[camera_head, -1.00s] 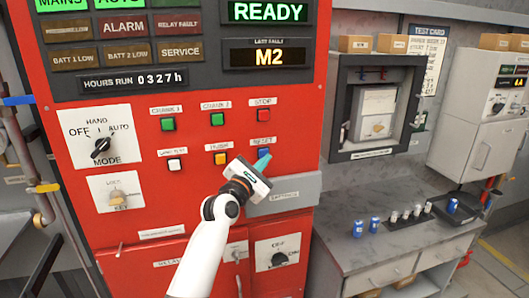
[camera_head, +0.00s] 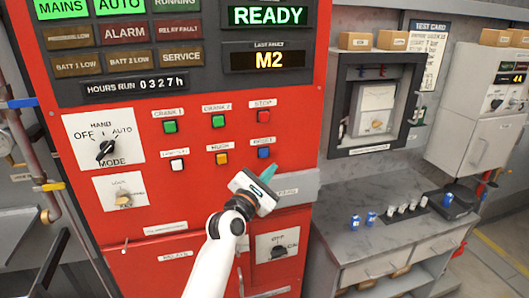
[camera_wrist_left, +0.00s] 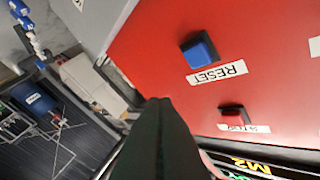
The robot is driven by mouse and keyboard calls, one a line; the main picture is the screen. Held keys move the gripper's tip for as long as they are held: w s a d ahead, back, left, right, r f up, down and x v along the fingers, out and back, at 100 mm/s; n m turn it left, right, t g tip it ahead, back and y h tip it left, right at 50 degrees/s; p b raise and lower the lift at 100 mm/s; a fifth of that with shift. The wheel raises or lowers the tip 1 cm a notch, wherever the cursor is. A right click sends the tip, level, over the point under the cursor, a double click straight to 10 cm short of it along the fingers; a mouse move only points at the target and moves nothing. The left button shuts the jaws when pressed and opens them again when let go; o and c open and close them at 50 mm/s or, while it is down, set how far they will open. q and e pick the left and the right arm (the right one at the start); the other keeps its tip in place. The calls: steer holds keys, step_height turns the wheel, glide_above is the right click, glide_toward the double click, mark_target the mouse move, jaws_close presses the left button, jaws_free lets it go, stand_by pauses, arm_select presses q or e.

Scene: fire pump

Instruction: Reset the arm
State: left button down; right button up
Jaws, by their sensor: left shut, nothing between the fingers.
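My left gripper (camera_head: 268,173) is in front of the red control panel (camera_head: 200,185), just below the blue RESET button (camera_head: 264,153). Its teal fingers are shut and empty, and they look apart from the button. In the left wrist view the shut fingers (camera_wrist_left: 165,115) show dark at the middle. The blue RESET button (camera_wrist_left: 199,51) with its label is above and to the right of them there, and a red button (camera_wrist_left: 232,111) is lower right. My right gripper is in neither view.
The panel also bears the mode selector (camera_head: 105,149), a key switch (camera_head: 124,197) and green, white and yellow buttons. A grey box (camera_head: 292,187) juts out by the gripper. A grey bench (camera_head: 350,245) at right holds blue and white cylinders.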

arm_select(q)
steer(key=shift+f, duration=0.1)
stand_by(0.3)
